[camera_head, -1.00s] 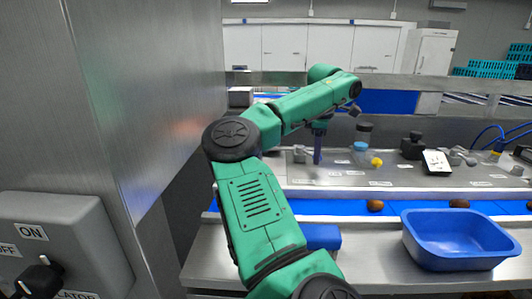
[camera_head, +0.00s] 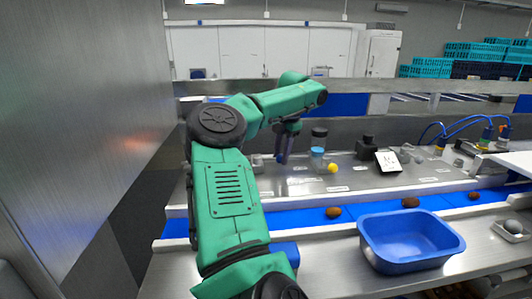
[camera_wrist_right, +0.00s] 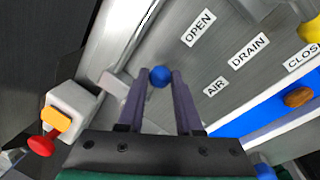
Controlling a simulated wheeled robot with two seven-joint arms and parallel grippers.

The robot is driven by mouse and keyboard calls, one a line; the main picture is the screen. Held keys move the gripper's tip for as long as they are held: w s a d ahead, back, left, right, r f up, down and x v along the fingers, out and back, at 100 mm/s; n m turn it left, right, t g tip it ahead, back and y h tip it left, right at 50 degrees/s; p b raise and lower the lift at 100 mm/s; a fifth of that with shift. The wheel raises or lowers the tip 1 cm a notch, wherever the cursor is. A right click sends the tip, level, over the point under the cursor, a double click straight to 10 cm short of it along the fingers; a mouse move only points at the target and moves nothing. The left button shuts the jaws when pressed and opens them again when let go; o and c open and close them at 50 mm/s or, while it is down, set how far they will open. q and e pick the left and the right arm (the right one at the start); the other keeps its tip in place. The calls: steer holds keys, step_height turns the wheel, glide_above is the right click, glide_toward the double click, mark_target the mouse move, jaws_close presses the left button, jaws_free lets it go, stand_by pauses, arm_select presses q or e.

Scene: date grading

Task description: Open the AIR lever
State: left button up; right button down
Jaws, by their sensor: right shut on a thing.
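My right gripper (camera_head: 283,158) reaches down to the steel panel (camera_head: 300,184) behind the blue conveyor. In the right wrist view its two purple-grey fingers are shut on a round blue knob (camera_wrist_right: 160,75), which sits between the fingertips. The label AIR (camera_wrist_right: 215,86) lies on the panel to the right of the knob, and OPEN (camera_wrist_right: 198,28) lies farther up. The knob's stem is hidden by the gripper, and the knob cannot be made out in the head view. My left gripper is not in view.
A yellow knob (camera_head: 333,168) stands right of the gripper, near a clear cylinder (camera_head: 318,140). Brown dates lie on the blue belt (camera_head: 365,210). A blue bin (camera_head: 408,262) stands in front. A grey box with a red button (camera_wrist_right: 72,103) shows in the wrist view.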

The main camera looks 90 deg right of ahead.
steer(key=shift+w+d+n, duration=0.1)
steer(key=shift+d+n, duration=0.15)
steer(key=shift+n, duration=0.05)
steer(key=c, duration=0.6)
jaws_free()
steer(key=shift+w, duration=0.1)
steer(key=shift+r, duration=0.5)
steer(key=r+p, duration=0.1)
steer(key=r, duration=0.3)
steer(key=s+a+r+p, duration=0.1)
steer(key=r, duration=0.4)
steer(key=s+a+r, duration=0.1)
steer(key=r, duration=0.3)
steer(key=shift+r+p, duration=0.2)
steer(key=shift+p, duration=0.2)
